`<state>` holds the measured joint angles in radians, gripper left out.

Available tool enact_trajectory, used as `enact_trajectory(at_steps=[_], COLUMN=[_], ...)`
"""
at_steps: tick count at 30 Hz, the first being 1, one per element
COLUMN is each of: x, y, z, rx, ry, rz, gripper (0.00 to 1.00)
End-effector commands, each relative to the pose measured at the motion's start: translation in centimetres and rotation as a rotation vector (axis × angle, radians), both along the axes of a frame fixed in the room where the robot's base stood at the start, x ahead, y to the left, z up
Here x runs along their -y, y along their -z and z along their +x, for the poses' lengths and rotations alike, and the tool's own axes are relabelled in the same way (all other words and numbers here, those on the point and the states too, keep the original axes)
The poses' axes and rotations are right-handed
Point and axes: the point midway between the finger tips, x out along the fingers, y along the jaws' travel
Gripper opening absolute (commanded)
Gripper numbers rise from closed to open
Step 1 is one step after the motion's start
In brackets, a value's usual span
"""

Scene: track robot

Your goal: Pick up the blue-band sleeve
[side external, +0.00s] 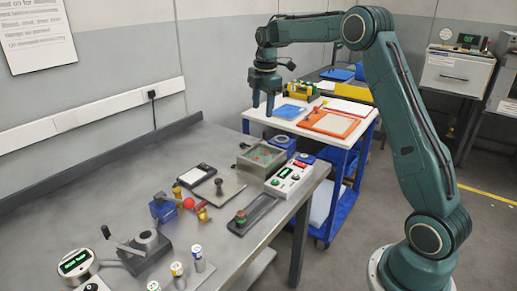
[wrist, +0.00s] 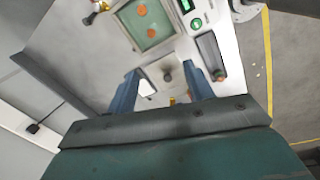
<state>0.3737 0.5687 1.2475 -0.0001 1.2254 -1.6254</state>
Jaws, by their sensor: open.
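Several small light sleeves with coloured bands stand upright at the near edge of the grey bench in the side external view. The rightmost sleeve (side external: 198,262) seems to carry the blue band; another sleeve (side external: 178,276) beside it looks yellow-banded, and a third is cut off by the bottom edge. The bands are small and hard to tell.
The grey bench (side external: 110,183) holds a clear-topped box (side external: 262,158), a white instrument (side external: 291,178), a dark tray (side external: 253,214), a plate with a knob (side external: 218,189), a cranked fixture (side external: 145,247) and a round display (side external: 76,264). A blue-framed cart (side external: 352,140) stands behind.

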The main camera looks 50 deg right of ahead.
Motion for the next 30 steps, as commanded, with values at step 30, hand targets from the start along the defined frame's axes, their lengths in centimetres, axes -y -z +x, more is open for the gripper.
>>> enact_trajectory(at_steps=[30], x=[7.7], y=[10.8], z=[3.5], rx=[-0.100], ry=[-0.320], rz=[0.022], gripper=[0.52])
